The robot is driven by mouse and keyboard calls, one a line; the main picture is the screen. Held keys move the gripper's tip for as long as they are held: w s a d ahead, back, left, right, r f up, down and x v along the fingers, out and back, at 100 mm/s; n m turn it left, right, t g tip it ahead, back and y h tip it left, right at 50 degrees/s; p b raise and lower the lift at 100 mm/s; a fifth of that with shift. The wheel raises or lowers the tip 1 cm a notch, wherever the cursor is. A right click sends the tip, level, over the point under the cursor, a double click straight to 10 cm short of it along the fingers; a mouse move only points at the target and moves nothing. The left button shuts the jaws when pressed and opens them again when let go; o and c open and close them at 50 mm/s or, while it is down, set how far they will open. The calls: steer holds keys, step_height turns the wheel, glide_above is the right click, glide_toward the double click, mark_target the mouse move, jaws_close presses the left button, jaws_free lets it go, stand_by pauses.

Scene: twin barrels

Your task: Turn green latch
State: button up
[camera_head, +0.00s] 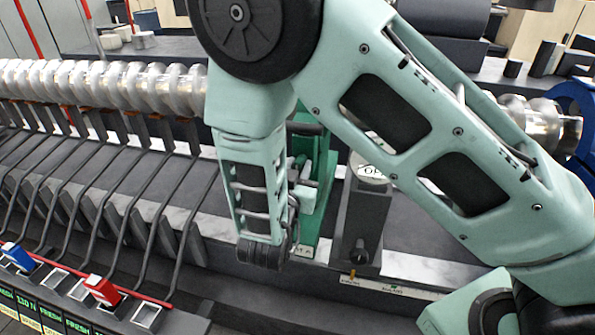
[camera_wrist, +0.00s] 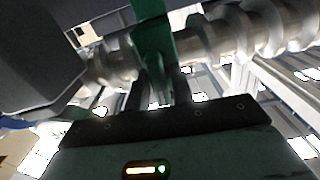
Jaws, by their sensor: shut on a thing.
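The green latch (camera_head: 322,165) is a tall green piece standing in front of the silver screw shaft, at the middle of the head view. My arm hides part of it. In the wrist view the green latch (camera_wrist: 152,32) comes down from the top edge into my gripper (camera_wrist: 160,88). The dark fingers are shut on its near end. In the head view my forearm hangs just left of the latch, and the fingertips are hard to make out there.
A dark grey block with a round-topped label (camera_head: 362,215) stands close right of the latch. The silver screw shaft (camera_head: 110,85) runs behind. Several bent dark rods (camera_head: 110,190) fill the left. Red and blue switches (camera_head: 102,290) sit at lower left.

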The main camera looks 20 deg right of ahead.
steer(key=m+b, duration=0.1)
steer(key=b, duration=0.1)
steer(key=f+m+b, duration=0.1)
steer(key=m+b, duration=0.1)
steer(key=shift+b, duration=0.3)
steer(key=m+b, duration=0.3)
steer(key=b, duration=0.2)
steer(key=shift+s+d+m+b, duration=0.1)
steer(key=shift+m+b, duration=0.25)
steer(key=shift+m, duration=0.05)
steer(key=m+b, duration=0.3)
steer(key=b, duration=0.3)
steer(key=shift+d+f+m, duration=0.1)
steer(key=shift+f+m, duration=0.05)
steer(key=shift+m, duration=0.15)
steer(key=m+b, duration=0.3)
steer(key=b, duration=0.4)
steer(key=shift+f, duration=0.1)
steer(key=m+b, duration=0.3)
steer(key=b, duration=0.1)
steer(key=shift+s+b, duration=0.1)
steer(key=shift+b, duration=0.2)
steer(key=shift+r+m+b, duration=0.25)
steer(key=shift+m+b, duration=0.25)
steer(key=shift+b, duration=0.25)
steer(key=shift+r, duration=0.1)
steer(key=o, duration=0.8)
